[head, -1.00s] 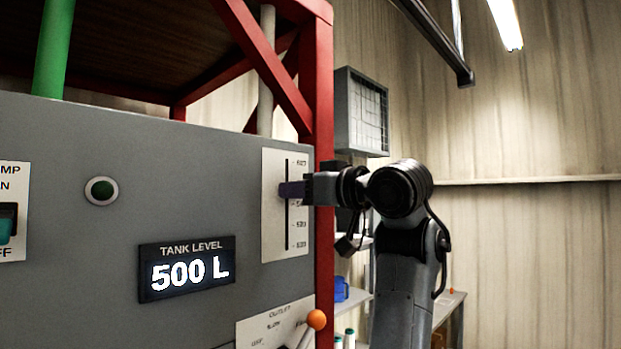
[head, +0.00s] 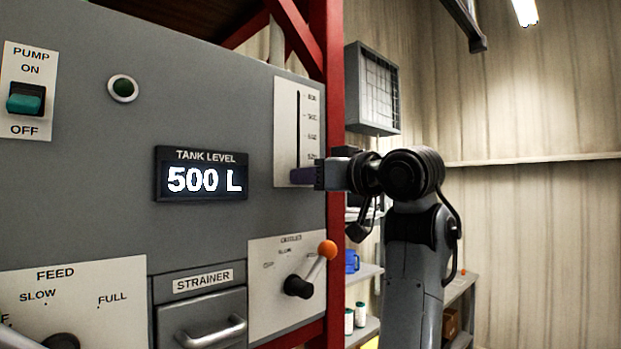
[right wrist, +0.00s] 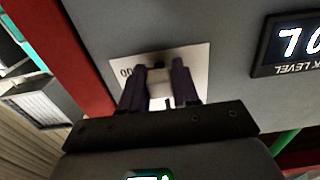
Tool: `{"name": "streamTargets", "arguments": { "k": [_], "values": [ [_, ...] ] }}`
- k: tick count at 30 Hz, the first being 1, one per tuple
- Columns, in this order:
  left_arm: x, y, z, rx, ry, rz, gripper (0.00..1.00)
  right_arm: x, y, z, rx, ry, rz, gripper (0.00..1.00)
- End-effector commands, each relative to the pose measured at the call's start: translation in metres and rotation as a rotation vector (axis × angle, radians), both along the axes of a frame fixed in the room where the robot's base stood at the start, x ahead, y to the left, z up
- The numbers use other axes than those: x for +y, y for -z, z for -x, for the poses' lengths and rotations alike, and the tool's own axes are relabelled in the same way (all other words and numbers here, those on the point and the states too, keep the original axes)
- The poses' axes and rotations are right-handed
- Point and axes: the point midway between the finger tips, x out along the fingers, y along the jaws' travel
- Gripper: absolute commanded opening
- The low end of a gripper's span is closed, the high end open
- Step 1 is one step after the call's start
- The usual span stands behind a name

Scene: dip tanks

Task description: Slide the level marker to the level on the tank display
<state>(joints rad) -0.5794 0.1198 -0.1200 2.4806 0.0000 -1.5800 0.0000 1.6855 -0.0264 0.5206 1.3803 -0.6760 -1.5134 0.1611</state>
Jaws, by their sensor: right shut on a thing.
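The tank display (head: 202,179) on the grey panel reads 500 L. To its right, a white level scale plate (head: 284,120) has a dark vertical slot and small printed numbers that are hard to read. My right gripper (head: 303,176) is at the low end of this slot, by the lowest visible number. In the right wrist view, its two dark purple fingers (right wrist: 160,82) are closed in on a small dark level marker (right wrist: 157,66) in front of the white plate. The fingers hide most of the marker in the head view.
Below the scale is an outlet lever (head: 327,249) with an orange ball, standing out from the panel. A strainer drawer handle (head: 212,333), a feed dial plate (head: 80,300) and a pump switch (head: 25,104) are further left. A red post (head: 335,230) stands beside the panel.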

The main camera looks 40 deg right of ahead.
Motion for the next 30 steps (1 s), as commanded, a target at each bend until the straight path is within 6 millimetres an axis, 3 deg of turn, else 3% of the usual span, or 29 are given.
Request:
{"name": "streamTargets", "arguments": {
  "k": [3,4,8,20,30],
  "values": [
    [0.000,0.001,0.000,0.000,0.000,0.000,0.43,-0.001,0.005,-0.002,0.011,0.001,-0.001,0.00],
    [0.000,0.001,0.000,0.000,0.000,0.000,0.43,-0.001,0.005,-0.002,0.011,0.001,-0.001,0.33],
    [0.000,0.001,0.000,0.000,0.000,0.000,0.43,-0.001,0.004,-0.002,0.009,0.001,0.000,0.51],
    [0.000,0.006,0.000,0.000,0.000,0.000,0.43,-0.001,0.004,0.004,0.004,0.000,0.000,0.51],
    [0.000,0.046,0.000,0.001,0.000,0.000,0.43,-0.006,0.008,0.047,0.002,0.000,0.000,0.51]
  ]
}}
